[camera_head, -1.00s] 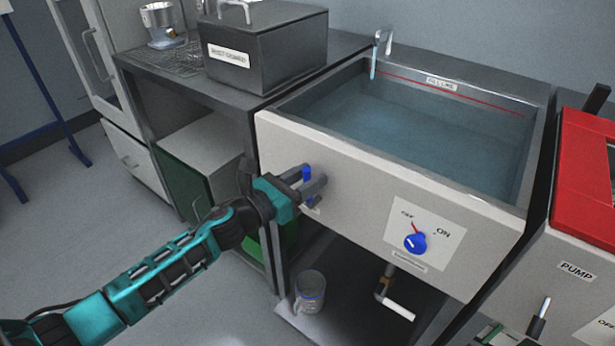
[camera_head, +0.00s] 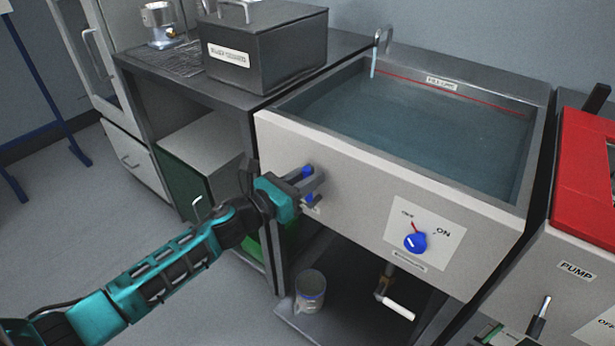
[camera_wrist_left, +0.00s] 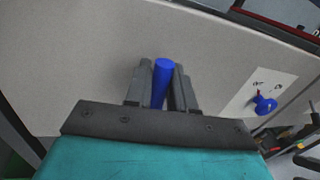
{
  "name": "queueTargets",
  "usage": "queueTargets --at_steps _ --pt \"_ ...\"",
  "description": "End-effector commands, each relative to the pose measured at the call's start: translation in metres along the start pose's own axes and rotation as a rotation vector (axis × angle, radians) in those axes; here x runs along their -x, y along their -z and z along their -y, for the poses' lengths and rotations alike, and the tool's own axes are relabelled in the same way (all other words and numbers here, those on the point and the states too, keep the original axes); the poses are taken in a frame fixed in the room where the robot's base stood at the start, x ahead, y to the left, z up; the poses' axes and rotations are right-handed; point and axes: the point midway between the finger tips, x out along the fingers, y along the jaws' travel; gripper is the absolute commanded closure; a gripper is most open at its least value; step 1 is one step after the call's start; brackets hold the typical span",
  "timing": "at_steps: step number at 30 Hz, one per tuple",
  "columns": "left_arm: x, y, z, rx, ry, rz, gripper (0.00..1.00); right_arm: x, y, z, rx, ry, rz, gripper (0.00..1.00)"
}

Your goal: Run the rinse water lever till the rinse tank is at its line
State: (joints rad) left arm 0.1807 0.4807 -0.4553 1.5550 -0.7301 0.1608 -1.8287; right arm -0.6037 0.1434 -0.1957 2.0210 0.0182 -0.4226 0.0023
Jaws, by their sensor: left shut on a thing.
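The rinse tank (camera_head: 283,120) is a pale-fronted sink with bluish water (camera_head: 410,125) in it. A red line (camera_head: 485,99) runs along its back wall under a small label, and the water surface appears a little below it. A thin stream (camera_head: 374,66) falls from the tap (camera_head: 383,40) at the back left. My left gripper (camera_head: 314,181) is shut on the blue rinse water lever (camera_head: 307,171) at the left of the tank front. In the left wrist view the blue lever (camera_wrist_left: 161,82) stands between the two fingers. My right gripper is out of view.
A blue knob (camera_head: 415,242) with an ON mark is on the tank front, right of the lever. A red-topped unit (camera_head: 585,165) labelled PUMP stands at right. A lidded dark box (camera_head: 275,62) sits on the left bench.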

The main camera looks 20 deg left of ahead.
Motion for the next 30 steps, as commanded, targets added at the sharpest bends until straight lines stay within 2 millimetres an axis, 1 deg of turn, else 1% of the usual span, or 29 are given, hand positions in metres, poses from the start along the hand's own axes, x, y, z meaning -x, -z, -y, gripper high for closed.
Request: queueTargets --at_steps 8,14,20,25,30 --pt "0.0 0.001 -0.001 0.01 0.0 0.002 1.0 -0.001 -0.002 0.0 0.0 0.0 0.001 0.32" --pt "0.001 0.002 -0.006 0.071 0.001 0.015 1.0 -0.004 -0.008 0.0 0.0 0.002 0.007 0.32" --pt "0.003 0.005 -0.018 0.206 0.002 0.042 1.0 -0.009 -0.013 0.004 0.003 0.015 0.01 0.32" --pt "0.006 0.01 -0.03 0.359 0.005 0.072 1.0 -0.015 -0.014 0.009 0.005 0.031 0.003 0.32" --pt "0.008 0.015 -0.041 0.518 0.007 0.104 1.0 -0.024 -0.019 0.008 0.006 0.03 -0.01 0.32"
